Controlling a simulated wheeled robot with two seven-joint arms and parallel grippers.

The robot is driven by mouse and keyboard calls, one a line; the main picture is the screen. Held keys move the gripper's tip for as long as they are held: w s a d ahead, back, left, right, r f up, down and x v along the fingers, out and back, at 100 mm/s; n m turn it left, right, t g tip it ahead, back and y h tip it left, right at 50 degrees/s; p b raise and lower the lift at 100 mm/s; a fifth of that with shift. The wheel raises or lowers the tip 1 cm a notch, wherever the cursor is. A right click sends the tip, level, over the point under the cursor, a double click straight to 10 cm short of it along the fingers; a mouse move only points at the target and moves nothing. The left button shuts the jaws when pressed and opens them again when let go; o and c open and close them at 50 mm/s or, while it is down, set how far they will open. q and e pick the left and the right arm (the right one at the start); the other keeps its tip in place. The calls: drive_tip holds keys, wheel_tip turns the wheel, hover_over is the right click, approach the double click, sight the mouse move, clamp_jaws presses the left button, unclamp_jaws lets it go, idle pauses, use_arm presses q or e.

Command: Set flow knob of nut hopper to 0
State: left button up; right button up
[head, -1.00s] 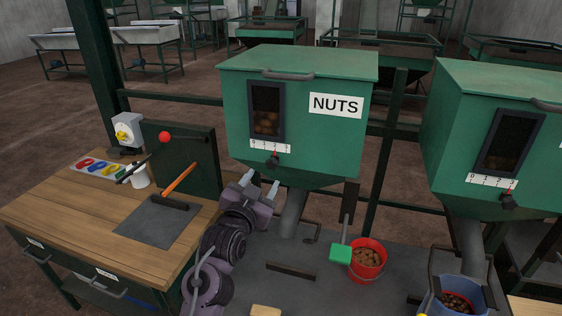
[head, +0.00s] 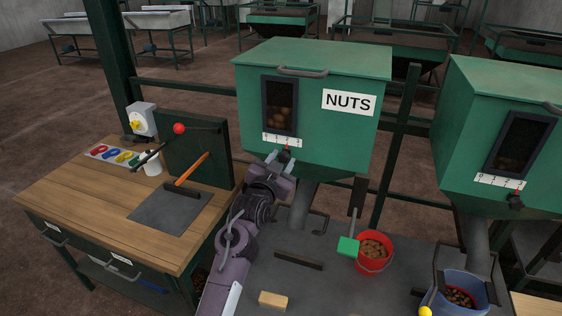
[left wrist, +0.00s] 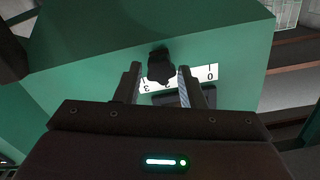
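The green nut hopper (head: 315,105) carries a white NUTS label (head: 349,102) and a white number scale (head: 282,140) under its window. The black flow knob (left wrist: 160,66) sits below the scale, toward the 2 and 3 side; in the head view my gripper partly hides it. In the left wrist view the scale (left wrist: 205,75) appears upside down, with 0 at the right. My left gripper (left wrist: 161,84) is open, one finger to each side of the knob, with gaps visible. In the head view my left gripper (head: 282,160) is at the hopper's lower front. My right gripper is not in view.
A second green hopper (head: 505,120) with its own knob stands to the right. A red bucket of nuts (head: 374,262) and a blue bucket (head: 462,275) stand below.

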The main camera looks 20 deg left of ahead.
sight(265, 147)
use_arm(q)
clamp_jaws()
drive_tip(key=a, duration=0.6)
drive_tip(key=shift+w+a, duration=0.1)
drive_tip(key=shift+a, duration=0.2)
drive_tip(key=shift+d, duration=0.1)
drive_tip(key=shift+c, duration=0.3)
unclamp_jaws()
drive_tip(key=o, duration=0.4)
drive_tip(key=shift+a, duration=0.25)
drive_tip(key=shift+o, duration=0.2)
drive_tip(key=shift+d, duration=0.15)
